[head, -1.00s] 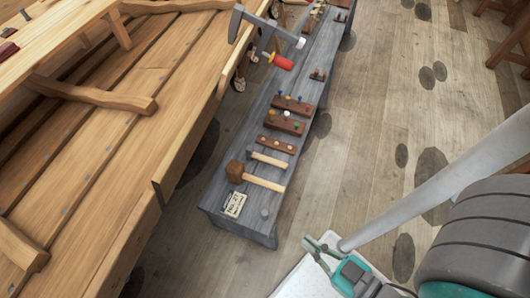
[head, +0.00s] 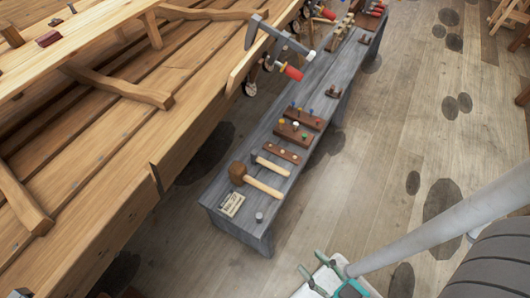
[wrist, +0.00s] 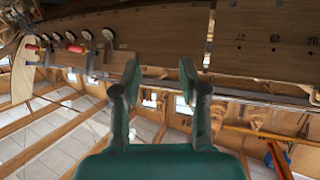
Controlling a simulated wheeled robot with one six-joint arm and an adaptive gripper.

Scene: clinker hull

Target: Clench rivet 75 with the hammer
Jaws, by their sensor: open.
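Two hammers lie on the grey bench (head: 234,196): a wooden-headed mallet (head: 240,174) with a pale handle, and a smaller hammer (head: 270,165) with a dark head just behind it. My gripper (head: 322,282) is low in the head view, right of the bench's near end and clear of both. In the wrist view my gripper (wrist: 160,78) has its green fingers spread with nothing between them. The planked hull (wrist: 265,25) fills the top of that view, with small dark dots and blurred numbers at the right. I cannot tell which rivet is 75.
Several small pegged wooden blocks (head: 293,133) and a written card (head: 231,204) lie on the bench. A clamp (head: 281,40) with a red handle sits at the hull's edge. The hull's wooden interior (head: 90,150) is at the left. The floor (head: 380,165) right of the bench is mostly clear.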

